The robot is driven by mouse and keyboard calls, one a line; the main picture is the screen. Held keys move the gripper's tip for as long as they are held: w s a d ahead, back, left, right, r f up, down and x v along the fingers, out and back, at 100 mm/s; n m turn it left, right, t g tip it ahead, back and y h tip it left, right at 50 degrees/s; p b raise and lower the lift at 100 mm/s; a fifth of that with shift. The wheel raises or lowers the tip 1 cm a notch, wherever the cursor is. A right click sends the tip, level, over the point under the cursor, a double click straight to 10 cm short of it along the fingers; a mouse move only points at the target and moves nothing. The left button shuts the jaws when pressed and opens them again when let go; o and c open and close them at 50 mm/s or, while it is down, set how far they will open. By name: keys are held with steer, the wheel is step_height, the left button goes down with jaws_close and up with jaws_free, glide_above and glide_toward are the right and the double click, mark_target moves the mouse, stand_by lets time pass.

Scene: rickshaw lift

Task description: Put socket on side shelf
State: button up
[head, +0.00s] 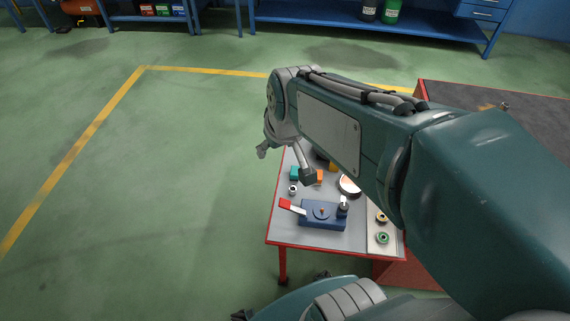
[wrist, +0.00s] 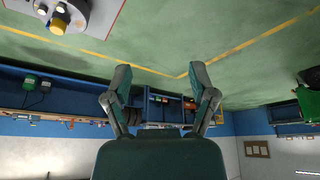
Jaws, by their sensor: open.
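A small silver ring-shaped piece (head: 293,189), which looks like the socket, stands on the left part of the grey, red-edged tabletop (head: 281,228). A lighter strip (head: 378,224) along the table's right side, possibly the side shelf, holds a yellow-and-dark ring (head: 381,217) and a green ring (head: 383,238). My gripper (head: 285,165) is open above the table's far left edge, fingers spread, with nothing seen between them. In the wrist view my open gripper (wrist: 160,76) points out across the room, and that picture is upside down.
A blue fixture (head: 322,214) with a red-tipped lever sits near the table's front. My arm hides the table's far right. A dark-topped bench (head: 530,112) stands right; open floor lies left.

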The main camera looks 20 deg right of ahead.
steer(key=s+a+r+t, duration=0.1)
steer(key=s+a+r, duration=0.1)
steer(key=s, duration=0.7)
steer(key=shift+s+r+m, duration=0.4)
steer(key=shift+r, duration=0.25)
